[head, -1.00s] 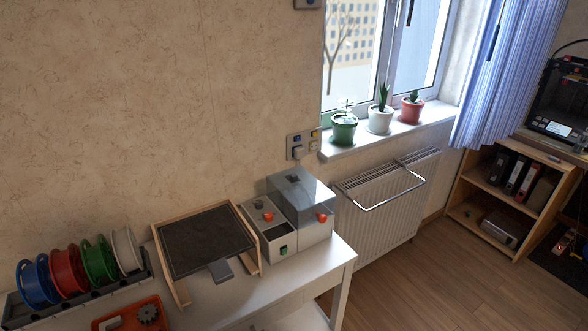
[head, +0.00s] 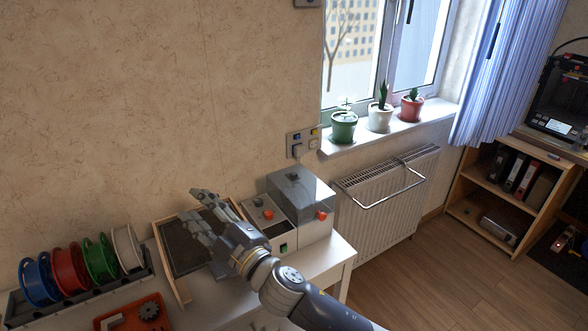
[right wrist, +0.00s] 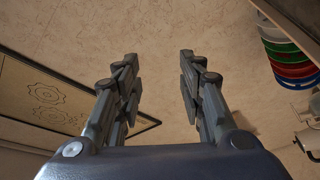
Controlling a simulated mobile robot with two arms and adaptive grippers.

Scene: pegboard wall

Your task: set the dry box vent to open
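A grey box with a smoky clear lid (head: 301,187) stands at the right end of the white table. It appears to be the dry box. A small dark piece (head: 292,176) sits on its lid and a red knob (head: 322,215) is on its front; which is the vent, and its setting, I cannot tell. My right gripper (head: 205,208) is left of the box, above a dark board, and touches nothing I can make out. In the right wrist view its two fingers (right wrist: 158,60) are apart with nothing between them. My left gripper is not in view.
A lower grey unit with a red button (head: 268,214) adjoins the box, partly behind my right arm. A wood-framed dark board (head: 178,247), coloured spools (head: 70,270) and an orange tray (head: 105,322) are to the left. A radiator (head: 380,205) is to the right.

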